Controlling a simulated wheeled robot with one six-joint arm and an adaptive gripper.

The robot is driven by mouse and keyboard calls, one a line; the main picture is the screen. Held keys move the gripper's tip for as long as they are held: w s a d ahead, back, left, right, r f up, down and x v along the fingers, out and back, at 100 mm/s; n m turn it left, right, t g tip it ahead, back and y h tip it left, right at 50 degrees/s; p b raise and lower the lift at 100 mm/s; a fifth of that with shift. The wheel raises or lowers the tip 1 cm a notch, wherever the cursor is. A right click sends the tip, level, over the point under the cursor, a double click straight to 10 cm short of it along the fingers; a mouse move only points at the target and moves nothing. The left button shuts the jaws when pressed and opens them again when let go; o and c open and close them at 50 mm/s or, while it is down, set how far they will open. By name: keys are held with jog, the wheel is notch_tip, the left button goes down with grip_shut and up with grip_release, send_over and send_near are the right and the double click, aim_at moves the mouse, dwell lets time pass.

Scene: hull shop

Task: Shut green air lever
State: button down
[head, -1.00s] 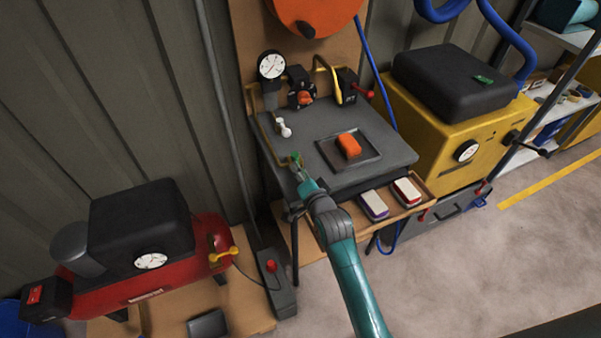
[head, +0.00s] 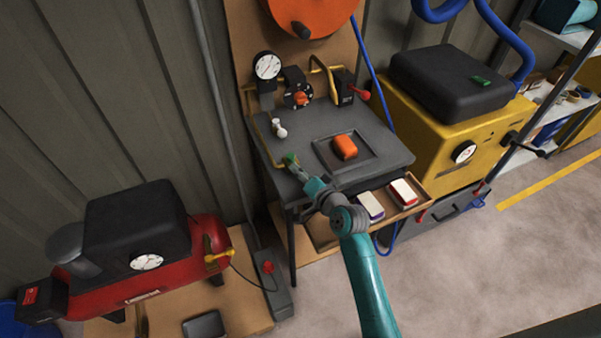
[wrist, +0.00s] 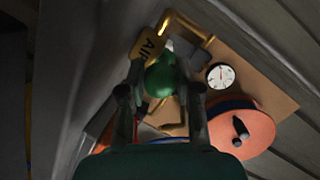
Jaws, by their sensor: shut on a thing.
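The green air lever (head: 290,159) sits at the left edge of the grey bench, on a brass pipe. In the wrist view its rounded green end (wrist: 163,78) lies between my two fingers, beside a yellow tag (wrist: 148,47) lettered "AIR". My gripper (head: 296,168) reaches it from the front and is shut on it. In the wrist view my gripper (wrist: 160,98) shows a dark finger on each side of the green end. The fingers and the bench hide part of the lever in the head view.
The grey bench (head: 385,148) holds an orange block (head: 344,147) in a square tray. A white-knobbed valve (head: 279,128) stands just behind the lever. A gauge (head: 267,66) and a red lever (head: 359,92) are behind. A red compressor (head: 150,275) stands at left.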

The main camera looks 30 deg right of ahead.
jog(key=c, duration=1.1)
grip_release()
jog(key=shift+f, duration=0.1)
jog(key=shift+o, duration=0.2)
jog(key=shift+s, duration=0.1)
jog(key=v, duration=1.2)
